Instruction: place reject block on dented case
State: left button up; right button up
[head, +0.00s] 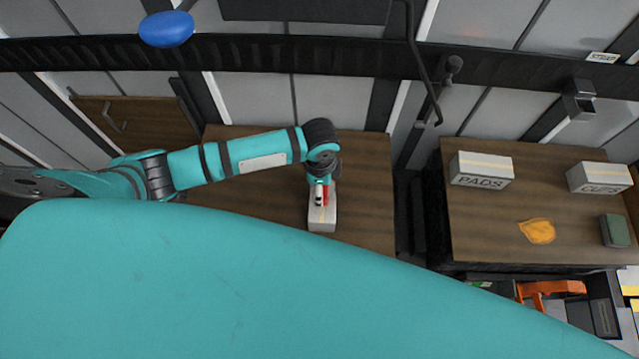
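A white case (322,221) with a tan tape strip stands on the wooden surface below the end of my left arm; I cannot make out a dent. A small red block (326,193) shows at the top of this case, right at the fingers of my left gripper (319,194). The gripper points down over the case and partly hides the block. The view is too small to tell whether the fingers grip the block or whether it rests on the case. My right gripper is not in view.
A second wooden table on the right holds a PADS box (482,169), a CUPS box (600,178), an orange cloth (537,231) and a green block (615,230). A gap separates the two surfaces. A large teal part of mine hides the lower view.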

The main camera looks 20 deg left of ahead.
pick_arm(q)
jog(key=o, duration=1.1)
jog(key=shift+f, duration=0.1)
notch_tip(320, 180, up, 12)
jog(key=shift+r+b, duration=0.15)
jog(key=shift+b, duration=0.35)
